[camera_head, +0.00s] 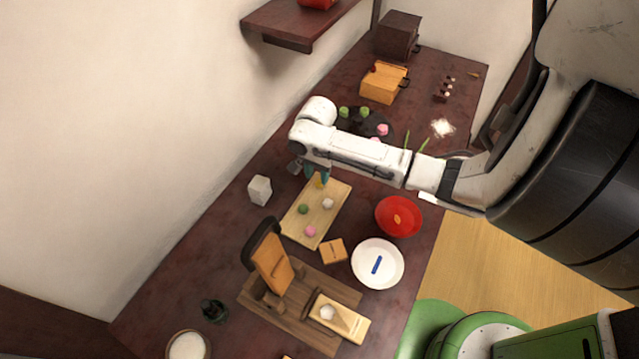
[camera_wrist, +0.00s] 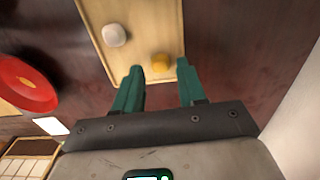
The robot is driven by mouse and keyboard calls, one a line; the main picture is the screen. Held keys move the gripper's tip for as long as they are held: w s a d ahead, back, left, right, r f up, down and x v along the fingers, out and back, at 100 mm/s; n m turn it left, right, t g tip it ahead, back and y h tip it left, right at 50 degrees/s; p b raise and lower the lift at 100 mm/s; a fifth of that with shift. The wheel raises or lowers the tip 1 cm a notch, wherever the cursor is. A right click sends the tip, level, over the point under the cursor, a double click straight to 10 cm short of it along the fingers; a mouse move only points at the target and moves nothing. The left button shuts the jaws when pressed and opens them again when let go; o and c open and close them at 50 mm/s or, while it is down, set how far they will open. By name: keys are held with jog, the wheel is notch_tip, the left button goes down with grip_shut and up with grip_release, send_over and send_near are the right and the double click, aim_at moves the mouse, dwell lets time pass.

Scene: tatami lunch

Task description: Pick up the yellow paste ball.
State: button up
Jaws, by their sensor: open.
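The yellow paste ball (camera_wrist: 160,62) rests on a light wooden board (camera_wrist: 152,22). In the wrist view it lies just beyond my fingertips, in line with the gap between them. My gripper (camera_wrist: 159,68) is open, with two teal fingers and nothing held. In the head view, my gripper (camera_head: 317,174) hangs over the far end of the board (camera_head: 325,221), and the yellow ball (camera_head: 319,184) shows small and partly hidden below the fingers. A white ball (camera_wrist: 114,35) lies to the left of the yellow one.
On the board are also a green ball (camera_head: 303,209) and a pink ball (camera_head: 310,231). A red bowl (camera_head: 385,222) and a white plate (camera_head: 365,275) stand to the right. A white block (camera_head: 260,190) stands left. The table near the block is clear.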

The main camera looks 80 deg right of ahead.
aim_at(318, 184)
notch_tip(318, 184, down, 4)
jog(key=shift+s+f, duration=0.1)
jog(key=shift+f, duration=0.1)
jog(key=shift+d, duration=0.1)
grip_shut()
